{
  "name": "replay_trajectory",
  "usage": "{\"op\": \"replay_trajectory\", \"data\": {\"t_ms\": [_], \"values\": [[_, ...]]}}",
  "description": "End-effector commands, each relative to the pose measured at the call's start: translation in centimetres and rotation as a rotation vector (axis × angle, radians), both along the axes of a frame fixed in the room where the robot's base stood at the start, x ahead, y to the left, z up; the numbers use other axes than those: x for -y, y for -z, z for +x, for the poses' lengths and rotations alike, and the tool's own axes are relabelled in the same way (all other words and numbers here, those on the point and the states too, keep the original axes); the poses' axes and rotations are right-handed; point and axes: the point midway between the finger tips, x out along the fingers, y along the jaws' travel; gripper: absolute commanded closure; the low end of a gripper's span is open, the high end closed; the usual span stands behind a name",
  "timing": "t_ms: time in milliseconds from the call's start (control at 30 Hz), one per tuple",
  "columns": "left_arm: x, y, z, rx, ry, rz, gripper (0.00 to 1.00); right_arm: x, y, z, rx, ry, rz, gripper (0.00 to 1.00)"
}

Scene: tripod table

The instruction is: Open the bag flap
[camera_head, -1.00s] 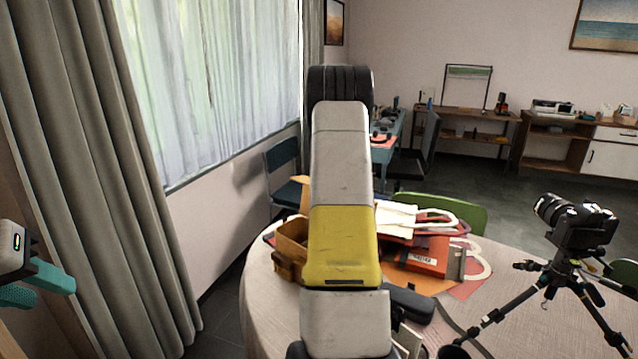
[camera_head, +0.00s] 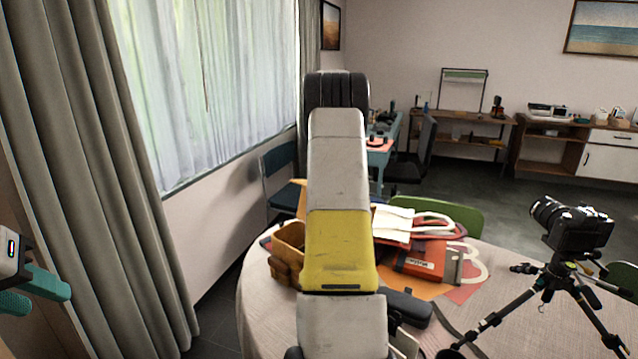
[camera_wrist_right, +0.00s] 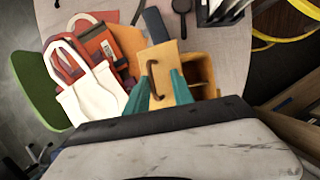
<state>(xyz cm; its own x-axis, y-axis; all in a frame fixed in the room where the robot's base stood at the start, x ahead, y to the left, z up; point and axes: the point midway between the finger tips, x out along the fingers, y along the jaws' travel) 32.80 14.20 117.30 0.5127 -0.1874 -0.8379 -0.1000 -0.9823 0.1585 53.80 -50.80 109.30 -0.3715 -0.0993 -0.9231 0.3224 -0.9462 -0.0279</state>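A tan leather bag (camera_head: 288,239) stands on the round table, left of my right arm in the head view, which hides part of it. In the right wrist view its tan flap panel (camera_wrist_right: 160,57) with a brown curved handle lies beside the bag's open compartments (camera_wrist_right: 197,70). My right gripper (camera_wrist_right: 161,90) has its teal fingers apart, one on each side of the panel's near part and the handle. I cannot tell whether they touch it. My left gripper (camera_head: 38,292) is open and empty at the left edge of the head view, far from the bag.
A camera on a tripod (camera_head: 565,262) stands at the table's right. The curtain (camera_head: 95,180) hangs near my left gripper.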

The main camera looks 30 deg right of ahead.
Motion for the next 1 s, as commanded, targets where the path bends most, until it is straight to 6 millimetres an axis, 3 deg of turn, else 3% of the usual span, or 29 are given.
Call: {"op": "replay_trajectory", "data": {"t_ms": [500, 1000], "values": [[0.0, 0.0, 0.0, 0.0, 0.0, 0.0, 0.64, -0.6, -6.0, 2.6, 0.001, -0.002, -0.001, 0.71], [0.0, 0.0, 0.0, 0.0, 0.0, 0.0, 0.64, -0.8, -7.1, 2.9, 0.0, -0.001, 0.0, 0.71]]}}
